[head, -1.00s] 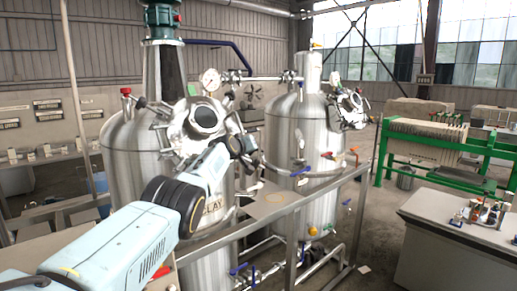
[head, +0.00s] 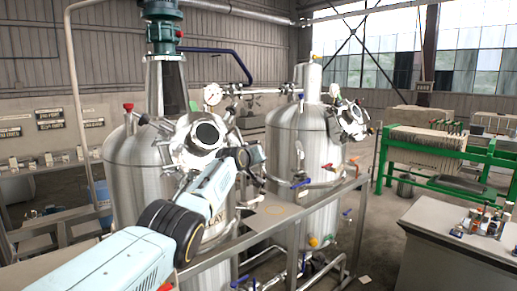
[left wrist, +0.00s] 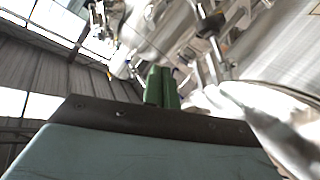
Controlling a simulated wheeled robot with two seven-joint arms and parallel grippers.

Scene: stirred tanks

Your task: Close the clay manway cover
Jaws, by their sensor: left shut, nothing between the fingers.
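The clay tank (head: 135,165) is the near steel vessel at left in the head view; its label is partly hidden by my left arm. Its manway cover (head: 189,149) is a shiny disc with a dark round centre, on the tank's upper front. I cannot tell how far it stands from its seat. My left gripper (head: 254,157) is at the lower right of the cover; contact is unclear. In the left wrist view its green fingers (left wrist: 161,87) are together and empty, with blurred shiny metal close beyond them. My right gripper is not in view.
A second steel tank (head: 297,140) with a similar manway (head: 350,118) stands to the right. A metal rail (head: 290,217) runs in front of both tanks. A grey bench (head: 450,245) is at lower right, with a green-framed press (head: 430,150) behind it.

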